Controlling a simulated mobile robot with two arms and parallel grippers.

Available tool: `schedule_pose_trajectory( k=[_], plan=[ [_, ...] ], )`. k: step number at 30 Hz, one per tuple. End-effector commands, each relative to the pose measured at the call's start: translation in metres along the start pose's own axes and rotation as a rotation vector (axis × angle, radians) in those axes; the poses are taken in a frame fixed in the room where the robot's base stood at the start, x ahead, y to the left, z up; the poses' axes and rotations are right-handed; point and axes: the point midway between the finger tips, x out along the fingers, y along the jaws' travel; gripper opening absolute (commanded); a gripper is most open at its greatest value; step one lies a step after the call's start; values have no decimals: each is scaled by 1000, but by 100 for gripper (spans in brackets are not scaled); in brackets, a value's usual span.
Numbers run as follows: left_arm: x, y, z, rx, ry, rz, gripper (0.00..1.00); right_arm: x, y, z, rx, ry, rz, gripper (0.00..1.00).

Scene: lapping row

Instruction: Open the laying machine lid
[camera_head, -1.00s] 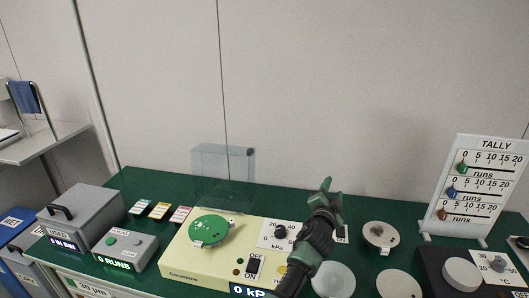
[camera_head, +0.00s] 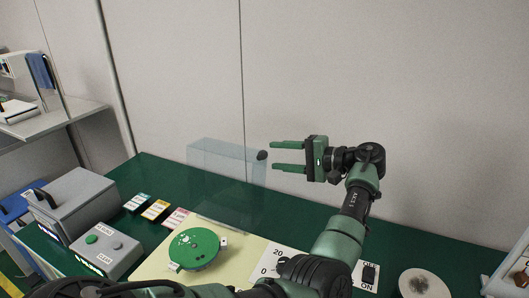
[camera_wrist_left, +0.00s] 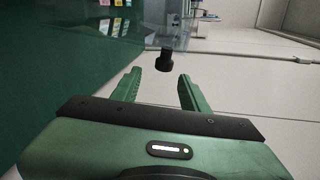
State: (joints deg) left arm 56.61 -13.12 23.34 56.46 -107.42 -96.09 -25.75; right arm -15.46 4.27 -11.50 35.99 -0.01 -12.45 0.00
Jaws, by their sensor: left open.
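The clear, see-through lid (camera_head: 225,180) stands raised at the back of the cream machine (camera_head: 232,262), behind the green round plate (camera_head: 195,249). A black knob (camera_head: 262,155) sits at its upper right corner. My left gripper (camera_head: 273,156) is open and empty just right of the knob, its fingers pointing left at it. In the left wrist view the knob (camera_wrist_left: 166,60) shows just beyond and between the two open fingertips (camera_wrist_left: 160,75); nothing is gripped. The lid itself is hard to make out there. My right gripper is not in view.
Left of the machine are a grey box with green button (camera_head: 105,245), a grey handled case (camera_head: 72,212) and small coloured cards (camera_head: 155,211). A grey disc (camera_head: 424,284) lies at right. My arm hides part of the machine's front.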

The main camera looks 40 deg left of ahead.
Motion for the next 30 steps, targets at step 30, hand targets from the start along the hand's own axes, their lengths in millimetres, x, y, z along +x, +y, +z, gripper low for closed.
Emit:
schedule_pose_trajectory(
  k=[30],
  plan=[
    [77,-2,15,5,-52,3,39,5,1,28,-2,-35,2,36]
  ],
)
